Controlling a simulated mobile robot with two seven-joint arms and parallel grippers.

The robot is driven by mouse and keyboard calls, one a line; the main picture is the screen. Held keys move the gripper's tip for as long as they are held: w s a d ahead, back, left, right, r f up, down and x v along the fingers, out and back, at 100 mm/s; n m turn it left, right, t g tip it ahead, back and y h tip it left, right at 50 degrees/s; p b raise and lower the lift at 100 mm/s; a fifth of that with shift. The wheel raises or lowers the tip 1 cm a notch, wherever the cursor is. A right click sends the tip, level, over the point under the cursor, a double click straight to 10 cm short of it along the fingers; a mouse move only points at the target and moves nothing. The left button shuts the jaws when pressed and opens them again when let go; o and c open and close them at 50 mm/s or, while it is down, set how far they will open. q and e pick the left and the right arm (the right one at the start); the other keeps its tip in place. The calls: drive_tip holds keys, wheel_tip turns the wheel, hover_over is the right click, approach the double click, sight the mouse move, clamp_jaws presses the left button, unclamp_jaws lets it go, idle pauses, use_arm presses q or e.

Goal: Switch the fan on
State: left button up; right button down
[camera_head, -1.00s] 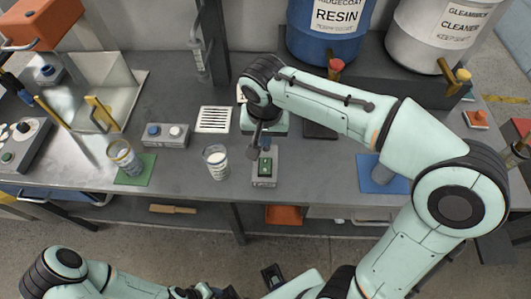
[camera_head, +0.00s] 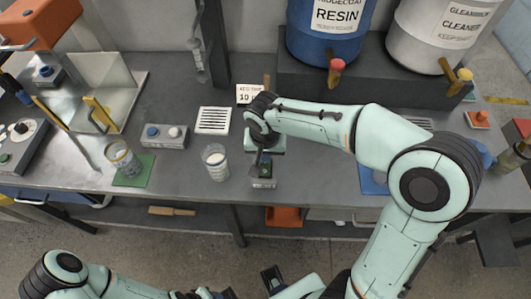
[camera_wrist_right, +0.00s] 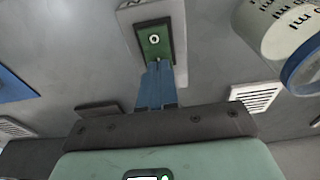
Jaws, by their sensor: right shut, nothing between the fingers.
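A small grey switch box (camera_head: 263,183) with a green rocker or button (camera_head: 266,169) stands near the bench's front edge. In the right wrist view the green switch plate (camera_wrist_right: 155,38) carries a white ring mark. My right gripper (camera_head: 262,158) points down over the box, partly hiding it. Its blue fingers (camera_wrist_right: 157,66) are together and empty, with tips at the lower edge of the green plate; whether they touch it I cannot tell. My left arm is low at the left, and its gripper is not clear. I cannot make out a fan for sure.
A glass of white liquid (camera_head: 215,163) stands close left of the switch box. A two-button box (camera_head: 164,136), a slotted white plate (camera_head: 213,120) and a beaker on a green mat (camera_head: 134,174) lie further left. Blue resin (camera_head: 325,45) and white cleaner (camera_head: 430,40) drums stand behind.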

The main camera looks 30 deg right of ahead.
drive_tip(key=shift+d+f+p, duration=0.1)
drive_tip(key=shift+p, duration=0.2)
use_arm(q)
drive_tip(key=shift+w+r, duration=0.2)
drive_tip(key=shift+r, duration=0.15)
use_arm(e)
drive_tip(key=shift+w+f+g, duration=0.15)
drive_tip(key=shift+g, duration=0.15)
use_arm(q)
drive_tip(key=shift+s, duration=0.1)
use_arm(e)
drive_tip(key=shift+s+a+r, duration=0.3)
drive_tip(key=shift+s+a, duration=0.1)
drive_tip(key=shift+s, duration=0.35)
use_arm(q)
drive_tip(key=shift+f, duration=0.2)
